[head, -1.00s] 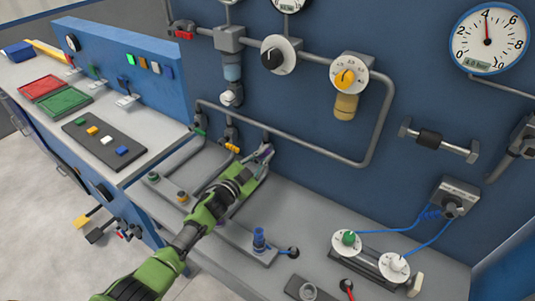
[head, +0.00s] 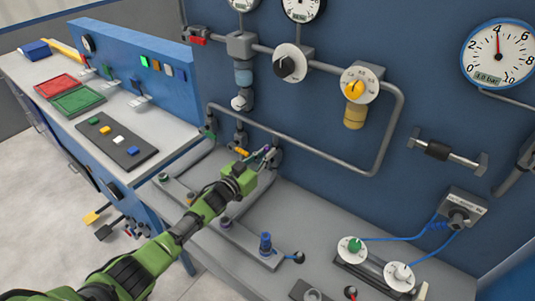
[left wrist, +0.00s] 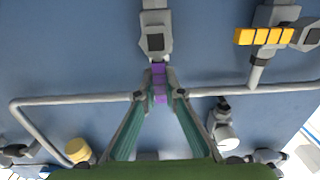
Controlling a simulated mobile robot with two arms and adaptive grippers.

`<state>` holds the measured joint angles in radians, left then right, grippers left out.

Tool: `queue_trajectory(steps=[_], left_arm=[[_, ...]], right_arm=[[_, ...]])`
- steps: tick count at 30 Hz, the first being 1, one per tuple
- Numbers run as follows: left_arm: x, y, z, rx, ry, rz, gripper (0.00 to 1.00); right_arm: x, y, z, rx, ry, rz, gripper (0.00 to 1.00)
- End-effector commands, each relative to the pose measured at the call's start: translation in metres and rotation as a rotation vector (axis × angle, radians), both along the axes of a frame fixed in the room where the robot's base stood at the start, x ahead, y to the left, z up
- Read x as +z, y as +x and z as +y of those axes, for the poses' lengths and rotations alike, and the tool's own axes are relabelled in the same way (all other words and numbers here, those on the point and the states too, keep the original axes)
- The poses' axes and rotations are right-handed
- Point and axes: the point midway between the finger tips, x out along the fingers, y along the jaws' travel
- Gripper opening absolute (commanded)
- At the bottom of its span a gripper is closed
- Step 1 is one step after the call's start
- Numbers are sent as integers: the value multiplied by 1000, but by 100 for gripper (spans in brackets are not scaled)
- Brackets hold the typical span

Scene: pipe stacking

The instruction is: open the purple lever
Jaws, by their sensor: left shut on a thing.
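The purple lever (left wrist: 160,82) is in the middle of the left wrist view, below a grey valve body (left wrist: 156,35). My left gripper (left wrist: 158,95) has one finger on each side of it and is shut on it. In the head view the left gripper (head: 262,158) reaches up to the valve on the low pipe, and only a small bit of the purple lever (head: 267,149) shows past the fingers. My right gripper is in neither view.
A yellow lever (head: 241,151) and a green lever (head: 208,132) sit on valves to the left. The grey pipe (head: 330,158) loops along the blue panel to the right. A blue fitting (head: 265,243) stands on the bench below the arm.

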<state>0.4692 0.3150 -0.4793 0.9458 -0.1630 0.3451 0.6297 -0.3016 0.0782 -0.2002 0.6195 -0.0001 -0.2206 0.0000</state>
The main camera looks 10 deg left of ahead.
Motion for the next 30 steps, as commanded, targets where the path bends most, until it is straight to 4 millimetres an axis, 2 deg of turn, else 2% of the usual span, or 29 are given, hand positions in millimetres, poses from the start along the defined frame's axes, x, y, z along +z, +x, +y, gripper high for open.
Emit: queue_trajectory(steps=[13,14,15,26,30], left_arm=[[-1,0,1,2,-15,7,0],[-1,0,1,2,-15,7,17],[-1,0,1,2,-14,7,27],[-1,-1,1,1,-11,5,27],[-1,-9,5,1,-11,5,27]], right_arm=[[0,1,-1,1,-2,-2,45],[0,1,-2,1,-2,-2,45],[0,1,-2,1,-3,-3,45],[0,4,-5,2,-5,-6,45],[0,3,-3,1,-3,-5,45]])
